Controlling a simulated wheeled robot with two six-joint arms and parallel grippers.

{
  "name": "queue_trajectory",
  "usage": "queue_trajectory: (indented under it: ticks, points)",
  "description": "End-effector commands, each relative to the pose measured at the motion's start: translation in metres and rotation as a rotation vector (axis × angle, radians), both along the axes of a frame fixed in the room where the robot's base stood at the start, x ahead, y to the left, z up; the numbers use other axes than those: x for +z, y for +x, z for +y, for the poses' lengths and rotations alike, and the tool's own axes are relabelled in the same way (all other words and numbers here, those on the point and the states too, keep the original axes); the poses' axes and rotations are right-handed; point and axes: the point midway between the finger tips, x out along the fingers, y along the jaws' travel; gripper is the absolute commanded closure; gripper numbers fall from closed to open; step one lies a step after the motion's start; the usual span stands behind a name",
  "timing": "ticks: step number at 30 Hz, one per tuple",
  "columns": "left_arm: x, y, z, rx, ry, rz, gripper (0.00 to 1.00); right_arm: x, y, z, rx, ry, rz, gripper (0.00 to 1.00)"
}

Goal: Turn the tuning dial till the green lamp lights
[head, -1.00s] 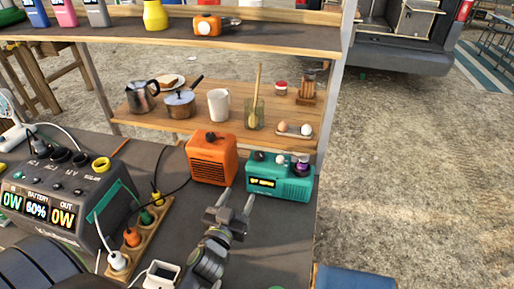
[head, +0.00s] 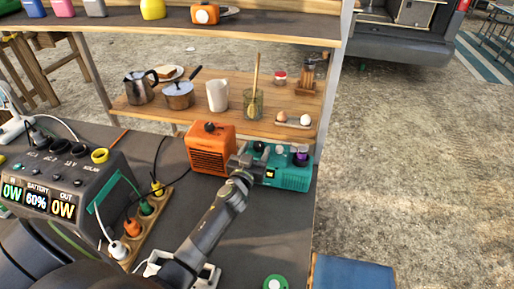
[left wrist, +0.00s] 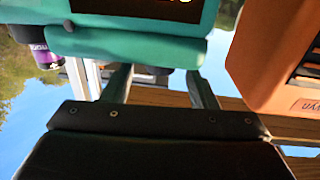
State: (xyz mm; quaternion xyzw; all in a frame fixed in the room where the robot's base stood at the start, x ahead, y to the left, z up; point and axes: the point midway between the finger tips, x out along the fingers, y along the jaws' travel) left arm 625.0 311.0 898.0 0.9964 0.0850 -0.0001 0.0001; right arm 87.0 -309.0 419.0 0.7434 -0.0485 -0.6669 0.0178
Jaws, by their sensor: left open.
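The teal radio (head: 293,181) stands on the dark table, beside the orange unit. Small knobs show on top of it, and a purple piece with a dark top (head: 301,158) shows at its right end. I cannot tell which one is the tuning dial, and I make out no lit green lamp. The purple piece (left wrist: 46,57) is at the left there.
The orange unit (head: 207,158) stands close on the left of the gripper. A power station (head: 65,190) and a socket strip (head: 146,222) with cables lie further left. A wooden shelf (head: 150,112) with kitchenware is behind. The table in front of the radio is mostly clear.

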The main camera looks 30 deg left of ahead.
Motion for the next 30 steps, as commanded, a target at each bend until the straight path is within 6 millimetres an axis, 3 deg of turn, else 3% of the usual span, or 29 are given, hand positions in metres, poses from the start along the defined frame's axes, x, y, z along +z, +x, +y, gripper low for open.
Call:
queue_trajectory:
  ticks: [6, 16, 26, 30]
  points:
    - [0.0, 0.017, 0.003, 0.0, 0.002, 0.0, 0.47, -0.002, 0.0, 0.007, -0.003, 0.008, -0.001, 0.56]
    - [0.0, 0.019, 0.003, 0.0, 0.001, 0.0, 0.48, -0.002, -0.001, 0.008, -0.003, 0.009, 0.0, 0.56]
    - [0.0, 0.018, 0.003, 0.0, 0.0, 0.0, 0.92, -0.002, -0.002, 0.003, -0.002, 0.003, 0.002, 0.56]
    - [0.0, 0.018, 0.004, -0.011, 0.001, 0.002, 0.92, 0.001, -0.002, 0.002, -0.001, 0.002, 0.003, 0.56]
